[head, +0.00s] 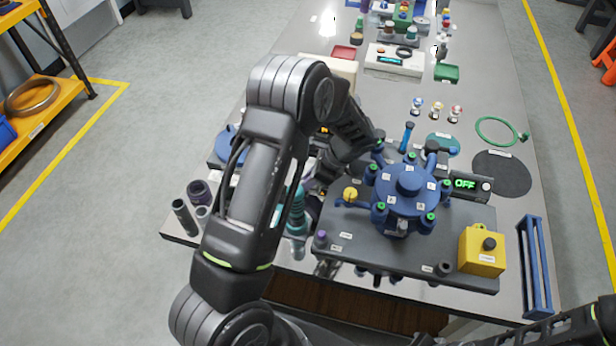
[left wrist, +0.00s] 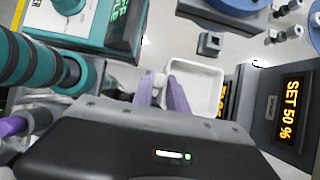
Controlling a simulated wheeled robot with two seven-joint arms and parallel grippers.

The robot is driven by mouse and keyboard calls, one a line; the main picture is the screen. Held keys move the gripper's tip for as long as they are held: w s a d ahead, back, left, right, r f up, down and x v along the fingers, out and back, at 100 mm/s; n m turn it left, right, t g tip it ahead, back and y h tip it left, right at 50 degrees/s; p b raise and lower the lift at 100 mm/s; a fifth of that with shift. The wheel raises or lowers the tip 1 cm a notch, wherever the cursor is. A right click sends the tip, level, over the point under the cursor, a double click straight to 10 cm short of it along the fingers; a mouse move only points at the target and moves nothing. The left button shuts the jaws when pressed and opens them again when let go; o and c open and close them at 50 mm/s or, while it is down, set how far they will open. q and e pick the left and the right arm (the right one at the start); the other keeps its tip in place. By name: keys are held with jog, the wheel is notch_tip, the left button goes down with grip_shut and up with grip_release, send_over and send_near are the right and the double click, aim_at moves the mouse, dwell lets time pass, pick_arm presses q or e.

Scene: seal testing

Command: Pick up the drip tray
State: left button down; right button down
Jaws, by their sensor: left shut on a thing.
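The drip tray is a shallow white square tray (left wrist: 205,84) in the left wrist view, just beyond my left gripper (left wrist: 162,88). The gripper's purple fingers are shut on a small white tab at the tray's near left side. The tray looks empty. I cannot tell whether it touches the table. In the head view my left gripper (head: 318,187) is mostly covered by my own arm, and the tray is hidden there. Only part of my right arm shows at the lower right; its gripper is out of view.
In the left wrist view a teal device (left wrist: 95,25) stands left of the tray and a display reading "SET 50 %" (left wrist: 290,108) right of it. A small grey block (left wrist: 209,44) lies beyond. In the head view a blue bolted vessel (head: 408,187) and yellow box (head: 481,255) stand right.

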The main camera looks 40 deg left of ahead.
pick_arm(q)
notch_tip(320, 180, up, 10)
jog(key=b, duration=0.1)
dwell(0.4)
dwell(0.5)
